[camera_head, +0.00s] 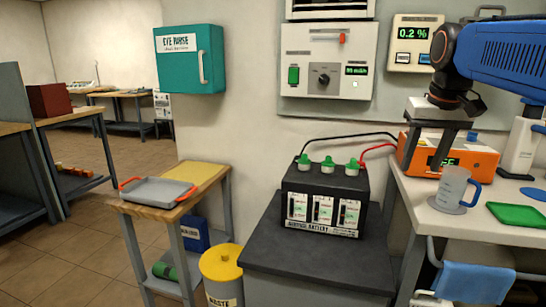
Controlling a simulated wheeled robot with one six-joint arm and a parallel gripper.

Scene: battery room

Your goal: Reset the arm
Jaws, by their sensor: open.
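My blue arm (505,52) reaches in from the upper right. My gripper (425,165) hangs from its dark wrist with the fingers pointing down. The fingers are apart, with nothing visible between them. They overlap the orange charger (478,157) in the picture, just left of and above a clear measuring jug (452,187) with a blue handle. I cannot tell how far the fingertips are from the charger or the bench.
The white bench (412,205) also holds a green tray (518,216). A black battery (325,200) with green caps and cables stands on a dark cabinet (285,262). A wall panel (328,100) hangs behind. A side table (215,188) bears a grey tray (158,190). Floor (75,250) is open at left.

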